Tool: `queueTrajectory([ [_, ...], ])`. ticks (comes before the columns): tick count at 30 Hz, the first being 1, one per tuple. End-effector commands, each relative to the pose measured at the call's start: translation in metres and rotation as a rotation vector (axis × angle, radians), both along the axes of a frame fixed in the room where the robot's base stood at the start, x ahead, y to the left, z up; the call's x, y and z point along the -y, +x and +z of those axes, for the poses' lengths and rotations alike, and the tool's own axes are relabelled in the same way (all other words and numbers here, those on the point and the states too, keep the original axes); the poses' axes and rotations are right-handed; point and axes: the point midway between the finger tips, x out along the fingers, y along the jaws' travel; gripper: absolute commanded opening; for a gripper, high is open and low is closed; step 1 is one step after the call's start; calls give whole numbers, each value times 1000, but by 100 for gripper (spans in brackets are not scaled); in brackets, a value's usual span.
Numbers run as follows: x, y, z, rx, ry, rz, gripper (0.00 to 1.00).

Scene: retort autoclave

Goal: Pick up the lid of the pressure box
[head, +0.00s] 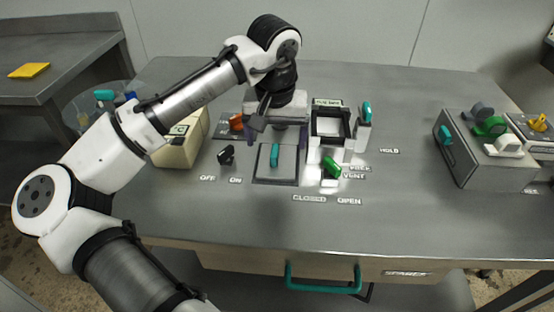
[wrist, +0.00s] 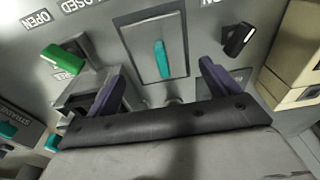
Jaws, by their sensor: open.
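A flat grey square plate with an upright teal handle (head: 275,155), which looks like the lid (head: 290,170), lies at the middle of the bench. In the wrist view the lid (wrist: 139,42) and its teal handle (wrist: 161,58) show ahead of my gripper. My gripper (head: 276,138) is above the lid's back part, pointing down, open and empty. Its purple fingers also show in the wrist view (wrist: 163,72), apart on either side of the handle's line. The handle is not gripped. My gripper hides the area behind the lid.
A green lever (head: 332,166) stands right of the lid and a black switch (head: 226,155) left of it. An open black-rimmed box (head: 330,139) and a beige box (head: 182,150) stand nearby. A grey block with knobs (head: 490,165) is at the right. The bench front is clear.

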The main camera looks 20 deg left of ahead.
Motion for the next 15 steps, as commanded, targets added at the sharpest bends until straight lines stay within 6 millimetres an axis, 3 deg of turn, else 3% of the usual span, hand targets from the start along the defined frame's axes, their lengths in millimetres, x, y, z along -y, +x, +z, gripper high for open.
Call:
queueTrajectory([
  [9, 0, 6, -41, -1, 0, 1, 87],
  [15, 0, 8, -52, 1, 0, 0, 87],
])
